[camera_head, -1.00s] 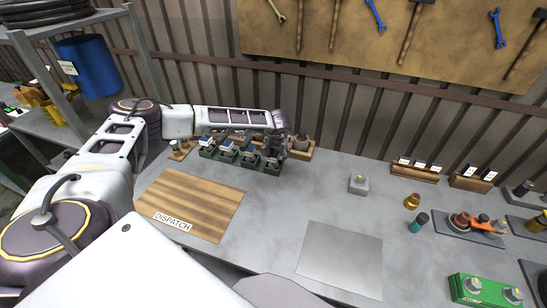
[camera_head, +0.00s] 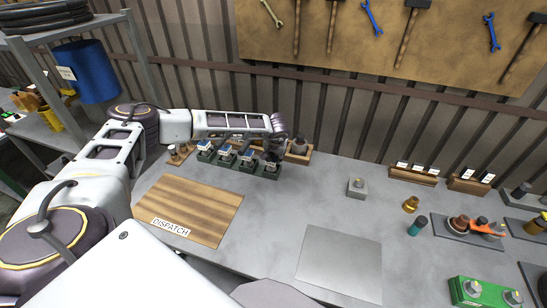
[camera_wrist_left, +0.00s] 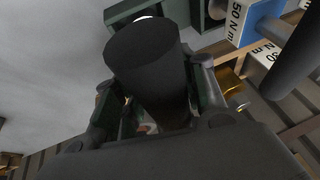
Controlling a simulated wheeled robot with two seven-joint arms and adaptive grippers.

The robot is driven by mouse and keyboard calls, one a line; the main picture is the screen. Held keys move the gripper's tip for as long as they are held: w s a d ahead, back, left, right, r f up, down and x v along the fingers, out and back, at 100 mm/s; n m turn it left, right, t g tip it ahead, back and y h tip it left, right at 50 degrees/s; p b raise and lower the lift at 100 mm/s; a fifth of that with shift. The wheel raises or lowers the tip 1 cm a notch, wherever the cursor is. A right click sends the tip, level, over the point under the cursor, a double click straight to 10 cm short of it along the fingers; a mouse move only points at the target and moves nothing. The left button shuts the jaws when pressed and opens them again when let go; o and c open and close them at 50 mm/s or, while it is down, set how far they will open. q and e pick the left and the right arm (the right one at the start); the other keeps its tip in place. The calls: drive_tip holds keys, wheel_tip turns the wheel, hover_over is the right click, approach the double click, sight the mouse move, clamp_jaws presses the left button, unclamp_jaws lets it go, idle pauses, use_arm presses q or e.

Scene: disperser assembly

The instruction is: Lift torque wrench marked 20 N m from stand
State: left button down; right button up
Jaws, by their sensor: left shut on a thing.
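The stand (camera_head: 204,158) is a row of dark green blocks at the back of the bench, holding torque wrenches with blue-and-white heads. My left gripper (camera_head: 274,156) is at the right end of this row. In the left wrist view my left gripper (camera_wrist_left: 155,105) is shut on the thick black handle of a torque wrench (camera_wrist_left: 146,48). The mark on this wrench is hidden. A neighbouring wrench with a blue block (camera_wrist_left: 258,14) shows a "50 N m" label. I cannot tell whether the held wrench is clear of the stand. My right gripper is not in view.
A wooden DISPATCH board (camera_head: 195,205) lies in front of the stand. A wooden tray (camera_head: 298,153) stands just right of the gripper. A small grey block (camera_head: 357,188) and a bare metal plate (camera_head: 340,260) lie to the right, with free bench between.

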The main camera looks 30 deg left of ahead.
use_arm(q)
wheel_tip(320, 180, up, 9)
drive_tip(key=shift+a+f+b, duration=0.15)
drive_tip(key=shift+f+b, duration=0.05)
drive_tip(key=shift+b, duration=0.5)
drive_tip(key=shift+r, duration=0.65)
